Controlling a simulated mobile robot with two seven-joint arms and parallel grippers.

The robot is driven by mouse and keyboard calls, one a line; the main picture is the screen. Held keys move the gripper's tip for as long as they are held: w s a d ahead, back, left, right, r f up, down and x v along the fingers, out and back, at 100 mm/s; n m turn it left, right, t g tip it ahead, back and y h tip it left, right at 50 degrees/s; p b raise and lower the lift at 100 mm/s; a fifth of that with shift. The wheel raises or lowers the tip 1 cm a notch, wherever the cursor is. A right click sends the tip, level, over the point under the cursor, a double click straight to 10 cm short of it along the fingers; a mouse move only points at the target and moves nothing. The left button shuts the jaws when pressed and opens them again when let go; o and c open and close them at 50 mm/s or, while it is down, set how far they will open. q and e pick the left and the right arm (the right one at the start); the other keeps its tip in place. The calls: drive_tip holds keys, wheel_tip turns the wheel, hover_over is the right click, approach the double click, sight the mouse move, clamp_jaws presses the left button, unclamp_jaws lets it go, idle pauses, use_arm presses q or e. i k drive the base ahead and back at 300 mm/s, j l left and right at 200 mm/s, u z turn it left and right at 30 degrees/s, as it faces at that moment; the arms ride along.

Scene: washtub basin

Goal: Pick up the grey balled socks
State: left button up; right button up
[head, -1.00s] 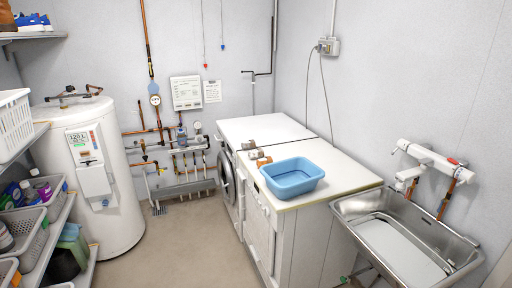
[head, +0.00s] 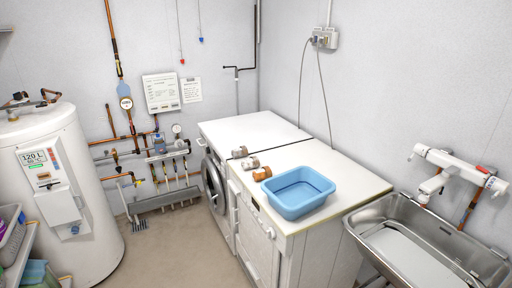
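Three small rounded items lie in a row along the front edge of the white worktop, left of the blue basin. The farthest (head: 239,152) and the middle one (head: 250,163) look pale greyish with brown; the nearest (head: 262,174) is orange-brown. They are too small to tell for sure which is the grey balled socks. Neither of my grippers is in view.
The worktop (head: 325,158) is clear behind the basin. A steel sink (head: 420,245) with a wall tap (head: 455,168) stands at the right. A washing machine (head: 214,185) is under the far counter. A white boiler (head: 60,190) and shelf baskets (head: 12,238) are at left. The floor between is free.

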sight(242, 151)
drive_tip(key=i+j+z, duration=0.1)
drive_tip(key=i+j, duration=0.45)
drive_tip(key=i+j+z, duration=0.15)
drive_tip(key=i+j, duration=0.4)
drive_tip(key=i+j+z, duration=0.1)
drive_tip(key=i+j, duration=0.4)
drive_tip(key=j, duration=0.2)
